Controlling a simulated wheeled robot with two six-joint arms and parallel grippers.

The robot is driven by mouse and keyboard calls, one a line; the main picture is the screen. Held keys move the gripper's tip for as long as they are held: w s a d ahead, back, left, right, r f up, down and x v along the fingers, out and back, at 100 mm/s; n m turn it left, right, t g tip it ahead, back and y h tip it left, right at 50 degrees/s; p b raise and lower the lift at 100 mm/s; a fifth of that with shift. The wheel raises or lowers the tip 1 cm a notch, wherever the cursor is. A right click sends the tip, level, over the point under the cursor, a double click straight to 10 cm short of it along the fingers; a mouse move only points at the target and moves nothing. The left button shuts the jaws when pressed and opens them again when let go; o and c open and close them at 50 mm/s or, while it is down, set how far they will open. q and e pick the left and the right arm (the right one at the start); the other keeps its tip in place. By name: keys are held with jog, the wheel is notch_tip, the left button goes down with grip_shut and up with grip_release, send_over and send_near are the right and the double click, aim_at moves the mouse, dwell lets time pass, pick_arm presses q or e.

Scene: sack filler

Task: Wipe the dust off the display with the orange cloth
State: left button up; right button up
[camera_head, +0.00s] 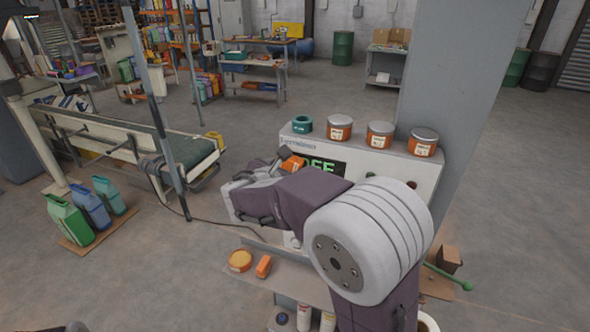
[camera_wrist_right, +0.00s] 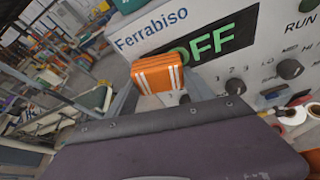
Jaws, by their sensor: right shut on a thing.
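The display (camera_head: 328,168) is a dark panel with green letters on the front of a white machine (camera_head: 398,170), partly hidden by my right arm in the head view. In the right wrist view the display (camera_wrist_right: 232,36) reads OFF; I cannot make out dust on it. The orange cloth (camera_wrist_right: 158,74), folded with white stripes, is between the fingers of my right gripper (camera_wrist_right: 165,88), which is shut on it. The cloth (camera_head: 293,163) is at the left side of the display; contact is unclear. My left gripper is not in view.
Several tins (camera_head: 339,128) and a green ring-shaped thing (camera_head: 302,124) stand on the machine's top. Knobs (camera_wrist_right: 290,69) are right of and below the display. A conveyor (camera_head: 120,142) stands at left.

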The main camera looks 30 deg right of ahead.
jog(key=shift+w, duration=0.15)
jog(key=s+d, duration=0.1)
jog(key=s+d+b, duration=0.1)
jog(key=s, duration=0.1)
jog(key=shift+s+d, duration=0.15)
jog(key=shift+d, duration=0.1)
dwell(0.3)
jog(key=shift+s+a+b, duration=0.2)
jog(key=shift+s+a, duration=0.75)
jog(key=shift+a, duration=0.2)
jog(key=shift+s+a+b, duration=0.2)
jog(key=shift+s+a, duration=0.7)
jog(key=shift+a, duration=0.25)
